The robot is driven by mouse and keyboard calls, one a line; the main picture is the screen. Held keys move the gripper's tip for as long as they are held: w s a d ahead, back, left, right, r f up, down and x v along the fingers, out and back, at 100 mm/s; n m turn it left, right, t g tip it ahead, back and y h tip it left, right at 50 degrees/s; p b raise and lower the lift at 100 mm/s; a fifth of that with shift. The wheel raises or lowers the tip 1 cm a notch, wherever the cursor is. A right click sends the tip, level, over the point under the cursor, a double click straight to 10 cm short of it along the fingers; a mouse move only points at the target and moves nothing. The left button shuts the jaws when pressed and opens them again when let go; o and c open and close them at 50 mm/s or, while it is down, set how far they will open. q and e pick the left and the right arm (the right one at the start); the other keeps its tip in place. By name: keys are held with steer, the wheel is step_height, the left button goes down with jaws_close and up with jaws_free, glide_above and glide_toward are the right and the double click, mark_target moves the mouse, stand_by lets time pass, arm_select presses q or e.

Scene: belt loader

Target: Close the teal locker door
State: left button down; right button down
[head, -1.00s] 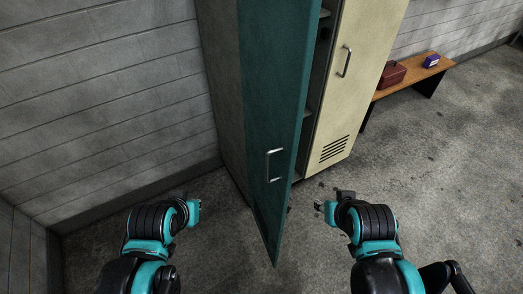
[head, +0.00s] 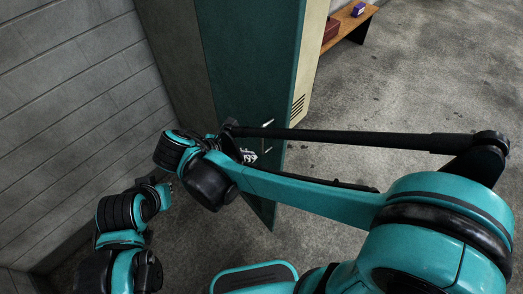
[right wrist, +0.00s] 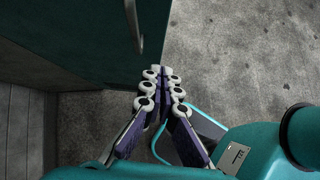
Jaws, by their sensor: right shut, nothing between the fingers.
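The teal locker door (head: 255,60) stands open, its lower corner jutting out over the floor. Its metal handle (head: 268,122) shows partly behind my right arm and also at the top of the right wrist view (right wrist: 134,25). My right gripper (head: 250,156) is in front of the door, close to the handle. In the right wrist view its fingers (right wrist: 161,75) are together with nothing between them. The handle is apart from the fingertips there; I cannot tell whether they touch the door. My left gripper (head: 163,184) is at the lower left, away from the door; its jaws are too small to read.
The locker's grey side (head: 180,60) stands by the block wall (head: 70,70). A cream locker door (head: 309,65) is to the right. A wooden bench (head: 352,20) holds a red box (head: 331,29) and a blue box (head: 358,9). The floor at right is clear.

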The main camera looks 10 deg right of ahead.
steer(key=a+n, duration=0.1)
steer(key=a, duration=0.1)
steer(key=b, duration=0.4)
glide_toward(280, 151)
steer(key=shift+h, duration=0.3)
steer(key=f, duration=0.1)
steer(key=w+d+f, duration=0.1)
steer(key=f, duration=0.1)
steer(key=d+f, duration=0.1)
steer(key=f, duration=0.1)
steer(key=shift+w+d, duration=0.1)
steer(key=shift+w, duration=0.2)
steer(key=shift+w+d+r, duration=0.1)
steer(key=shift+w+d, duration=0.15)
steer(key=shift+d, duration=0.2)
steer(key=shift+d, duration=0.1)
